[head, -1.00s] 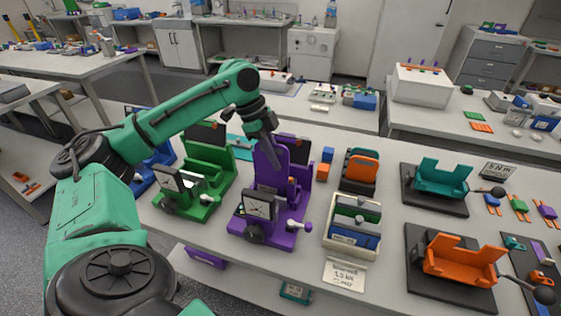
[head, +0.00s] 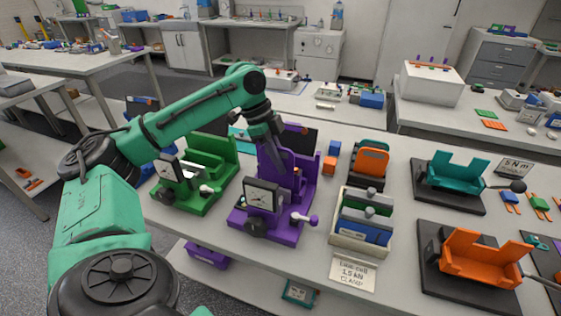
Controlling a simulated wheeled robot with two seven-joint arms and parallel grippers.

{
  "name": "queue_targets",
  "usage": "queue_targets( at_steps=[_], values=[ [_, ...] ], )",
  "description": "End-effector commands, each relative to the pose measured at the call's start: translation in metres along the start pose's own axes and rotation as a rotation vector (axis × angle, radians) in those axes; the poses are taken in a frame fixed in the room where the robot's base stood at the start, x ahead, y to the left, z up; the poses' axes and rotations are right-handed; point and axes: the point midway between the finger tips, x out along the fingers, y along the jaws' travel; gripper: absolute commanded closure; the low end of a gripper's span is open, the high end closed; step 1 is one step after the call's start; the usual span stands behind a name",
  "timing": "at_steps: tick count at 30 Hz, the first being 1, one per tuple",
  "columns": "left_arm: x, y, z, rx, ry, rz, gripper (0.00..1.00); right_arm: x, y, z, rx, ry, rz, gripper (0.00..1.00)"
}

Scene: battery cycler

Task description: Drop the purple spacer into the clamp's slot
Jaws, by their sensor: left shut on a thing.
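The purple clamp (head: 287,234) stands on the bench in the middle of the head view, with a round dial on its front and a small lever at its right. My left gripper (head: 277,140) points down over the clamp from above. It is shut on a purple plate-like piece, the purple spacer (head: 270,163), held upright behind the dial. The spacer's lower part is hidden behind the dial and merges with the same-coloured clamp, so I cannot tell how far it sits in the slot. My right gripper is not in view.
A green clamp (head: 207,198) stands close on the left. A cream tray (head: 343,240) with grey and blue pieces is on the right, behind a label card (head: 353,273). Teal (head: 455,175) and orange (head: 478,262) fixtures lie farther right. Small blue and orange blocks sit behind.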

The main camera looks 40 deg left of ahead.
Motion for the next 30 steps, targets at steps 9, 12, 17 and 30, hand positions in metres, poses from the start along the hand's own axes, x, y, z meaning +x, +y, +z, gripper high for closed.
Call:
queue_targets(
  at_steps=[9,12,17,30],
  values=[
    [-0.004,0.000,0.000,0.000,-0.001,0.001,1.00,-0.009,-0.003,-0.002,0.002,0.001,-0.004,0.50],
    [-0.003,0.000,0.001,0.001,-0.001,0.001,1.00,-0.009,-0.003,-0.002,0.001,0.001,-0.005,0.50],
    [-0.002,0.000,0.001,0.001,0.000,0.000,1.00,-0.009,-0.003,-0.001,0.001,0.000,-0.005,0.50],
    [0.009,0.000,0.005,0.001,0.000,-0.001,1.00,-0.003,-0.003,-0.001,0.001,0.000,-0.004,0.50]
  ],
)
